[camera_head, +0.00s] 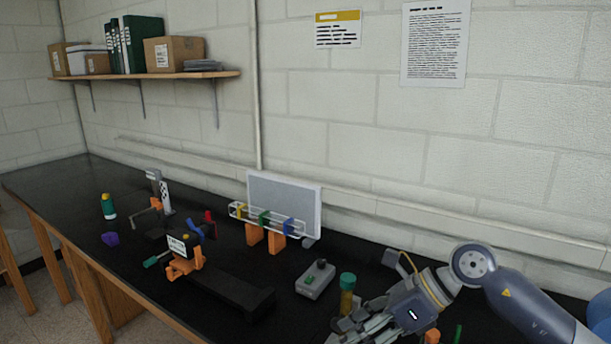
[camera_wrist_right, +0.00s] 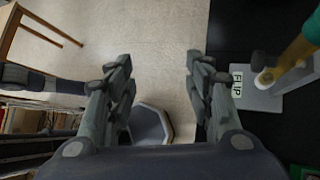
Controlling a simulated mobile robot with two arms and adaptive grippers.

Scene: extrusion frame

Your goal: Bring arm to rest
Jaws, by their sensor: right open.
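My right arm comes in from the right in the head view, and its gripper (camera_head: 368,328) hangs at the bench's front edge, partly cut off by the lower border. In the right wrist view the gripper (camera_wrist_right: 158,75) is open, its two fingers wide apart with nothing between them. Pale floor shows below the gap between the fingers. My left gripper is not in either view.
The black bench (camera_head: 90,190) carries an orange clamp-like part (camera_head: 184,262), a grey box with buttons (camera_head: 315,279), a green-capped yellow bottle (camera_head: 347,295) and a white panel (camera_head: 300,200). In the wrist view, a plate marked FLIP (camera_wrist_right: 262,98) lies right of the fingers.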

